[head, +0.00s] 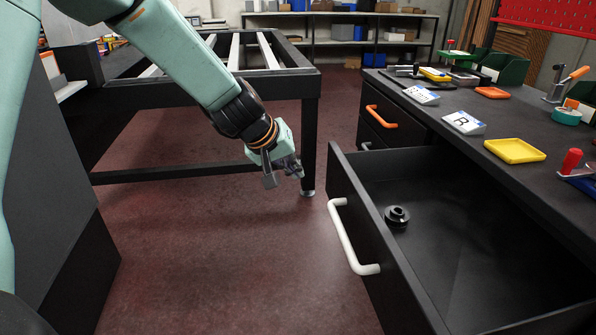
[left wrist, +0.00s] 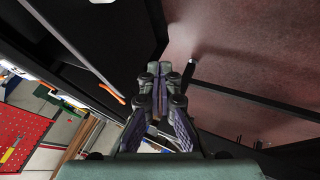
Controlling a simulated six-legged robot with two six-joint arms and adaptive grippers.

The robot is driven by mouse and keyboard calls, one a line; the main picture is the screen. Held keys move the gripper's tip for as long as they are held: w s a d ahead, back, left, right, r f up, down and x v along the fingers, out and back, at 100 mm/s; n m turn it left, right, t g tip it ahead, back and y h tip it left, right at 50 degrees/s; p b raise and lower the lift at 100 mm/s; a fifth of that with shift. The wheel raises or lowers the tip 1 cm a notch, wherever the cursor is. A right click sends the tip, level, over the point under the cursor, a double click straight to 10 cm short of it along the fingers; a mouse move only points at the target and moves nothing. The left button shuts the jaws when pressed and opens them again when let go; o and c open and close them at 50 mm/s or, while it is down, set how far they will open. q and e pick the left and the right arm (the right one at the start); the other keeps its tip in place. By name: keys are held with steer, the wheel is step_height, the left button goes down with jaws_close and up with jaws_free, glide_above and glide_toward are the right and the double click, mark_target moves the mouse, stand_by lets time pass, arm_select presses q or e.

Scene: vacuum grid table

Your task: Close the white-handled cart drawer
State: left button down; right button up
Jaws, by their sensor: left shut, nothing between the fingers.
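The cart drawer (head: 362,225) stands pulled out at the right of the head view, its dark front facing left. Its white handle (head: 345,240) is a bar on that front. A small black round part (head: 397,216) lies on the drawer floor. My left gripper (head: 297,171) is shut and empty, in the air up and to the left of the white handle, apart from it. Its closed fingers show in the left wrist view (left wrist: 158,75); I cannot make out the white handle there. My right gripper is not in view.
An orange handle (head: 381,117) marks another, closed drawer farther back. The cart top (head: 540,118) holds a yellow tray (head: 514,150), label blocks and tools. A black frame table (head: 309,140) stands behind my left gripper. Red floor (head: 240,260) is clear left of the drawer.

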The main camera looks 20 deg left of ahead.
mark_target(333, 188)
arm_select(q)
steer(key=w+d+f+b, duration=0.1)
steer(key=w+d+f, duration=0.1)
steer(key=w, duration=0.1)
steer(key=w+d+f+b, duration=0.2)
steer(key=w+d+f, duration=0.1)
steer(key=shift+w+f, duration=0.1)
steer(key=shift+f, duration=0.15)
steer(key=shift+w+f, duration=0.1)
steer(key=shift+w, duration=0.05)
steer(key=shift+d, duration=0.15)
